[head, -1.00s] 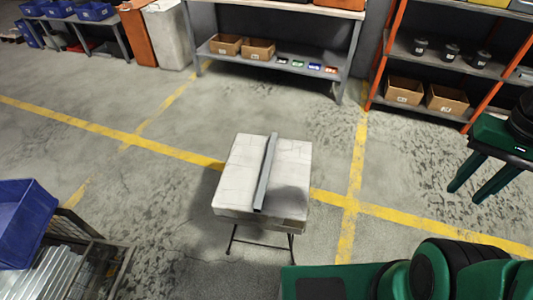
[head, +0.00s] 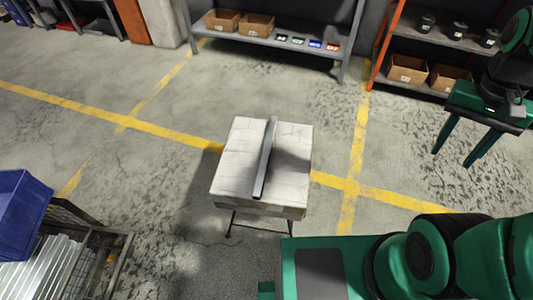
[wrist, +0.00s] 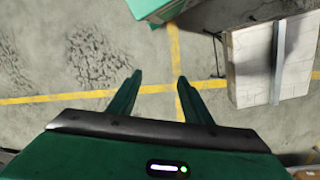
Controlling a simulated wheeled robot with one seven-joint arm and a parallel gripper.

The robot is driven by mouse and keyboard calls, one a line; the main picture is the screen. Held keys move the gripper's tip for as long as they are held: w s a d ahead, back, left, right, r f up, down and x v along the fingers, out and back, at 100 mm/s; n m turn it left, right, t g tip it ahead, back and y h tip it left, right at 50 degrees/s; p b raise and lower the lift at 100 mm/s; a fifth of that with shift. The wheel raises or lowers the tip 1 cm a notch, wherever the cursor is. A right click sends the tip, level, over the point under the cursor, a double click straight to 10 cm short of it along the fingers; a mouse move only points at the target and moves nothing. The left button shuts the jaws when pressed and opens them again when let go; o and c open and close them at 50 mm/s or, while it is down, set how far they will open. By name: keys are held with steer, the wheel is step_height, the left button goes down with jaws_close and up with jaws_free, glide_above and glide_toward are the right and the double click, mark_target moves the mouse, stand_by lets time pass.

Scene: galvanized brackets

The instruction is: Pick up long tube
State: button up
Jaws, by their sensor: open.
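The long tube (head: 265,158) is a straight grey metal piece. It lies lengthwise on a small white-topped table (head: 235,165) in the middle of the head view. It also shows at the right of the wrist view (wrist: 278,62), on the same table (wrist: 248,65). My gripper (head: 462,160) is at the right of the head view, well away from the tube, its two green fingers apart. In the wrist view my gripper (wrist: 160,80) is open and empty, with only floor between its fingers.
A blue bin (head: 22,208) and a wire crate with metal pieces (head: 75,265) stand at the lower left. Shelves with cardboard boxes (head: 255,22) line the back, and an orange-framed rack (head: 385,45) stands at back right.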

steer(key=w+a+f+t+h, duration=0.2)
steer(key=w+a+f+h, duration=0.1)
steer(key=w+a+f, duration=0.6)
steer(key=w+a+f+t+h, duration=0.1)
steer(key=w+a+f+h, duration=0.45)
steer(key=w, duration=0.55)
steer(key=n+t+y, duration=0.5)
steer(key=t+y, duration=0.2)
steer(key=t, duration=0.4)
glide_toward(265, 155)
steer(key=shift+s+a+r, duration=0.1)
steer(key=shift+s+r, duration=0.45)
steer(key=shift+f, duration=0.15)
steer(key=x, duration=0.4)
steer(key=shift+w, duration=0.15)
steer(key=shift+f+x, duration=0.15)
steer(key=shift+x, duration=1.45)
steer(key=shift+f+x, duration=0.15)
steer(key=shift+x, duration=1.4)
jaws_close()
